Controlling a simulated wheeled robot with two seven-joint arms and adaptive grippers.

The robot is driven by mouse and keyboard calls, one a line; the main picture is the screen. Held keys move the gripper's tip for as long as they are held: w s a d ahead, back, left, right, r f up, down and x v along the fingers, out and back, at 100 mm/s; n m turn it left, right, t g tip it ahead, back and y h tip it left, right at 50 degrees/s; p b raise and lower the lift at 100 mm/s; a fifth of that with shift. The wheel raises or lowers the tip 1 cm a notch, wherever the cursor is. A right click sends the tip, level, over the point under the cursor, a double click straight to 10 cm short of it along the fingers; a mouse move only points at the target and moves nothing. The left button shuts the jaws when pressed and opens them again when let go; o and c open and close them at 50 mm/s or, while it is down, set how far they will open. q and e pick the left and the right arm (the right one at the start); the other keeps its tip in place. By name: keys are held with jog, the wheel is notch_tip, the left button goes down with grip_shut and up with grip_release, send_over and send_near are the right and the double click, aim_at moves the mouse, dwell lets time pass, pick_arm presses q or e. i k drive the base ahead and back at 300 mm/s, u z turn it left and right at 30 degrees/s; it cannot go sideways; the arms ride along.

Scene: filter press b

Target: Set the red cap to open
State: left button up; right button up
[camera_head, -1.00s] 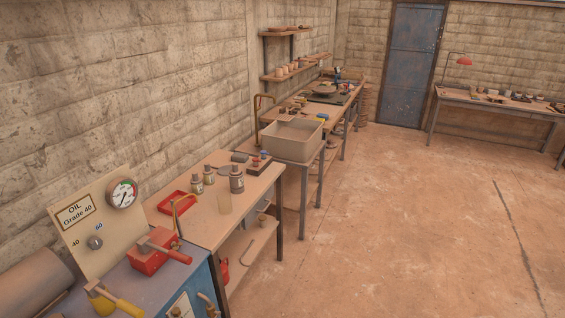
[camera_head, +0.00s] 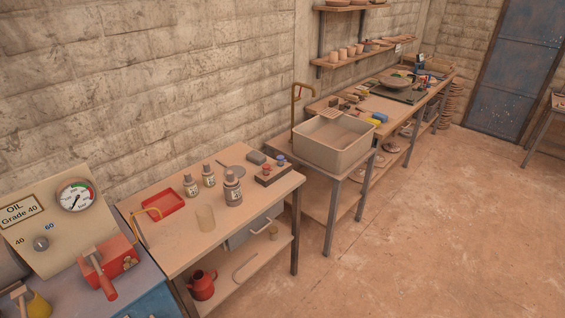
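A small red cap (camera_head: 266,170) shows on a dark block (camera_head: 272,175) at the back right of the wooden table (camera_head: 230,218). A blue cap (camera_head: 281,160) sits beside it on the same block. The red cap is too small here to tell how it is set. Neither of my grippers is in view.
Several labelled bottles (camera_head: 233,190), a clear beaker (camera_head: 205,218) and a red tray (camera_head: 163,205) stand on the table. A red press with a handle (camera_head: 108,265) and a gauge panel (camera_head: 75,195) are at left. A basin (camera_head: 333,150) stands right. The floor (camera_head: 420,240) is clear.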

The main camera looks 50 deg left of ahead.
aim_at(266, 166)
jog(key=u, duration=0.5)
jog(key=i, duration=0.95)
jog(key=u, duration=0.9)
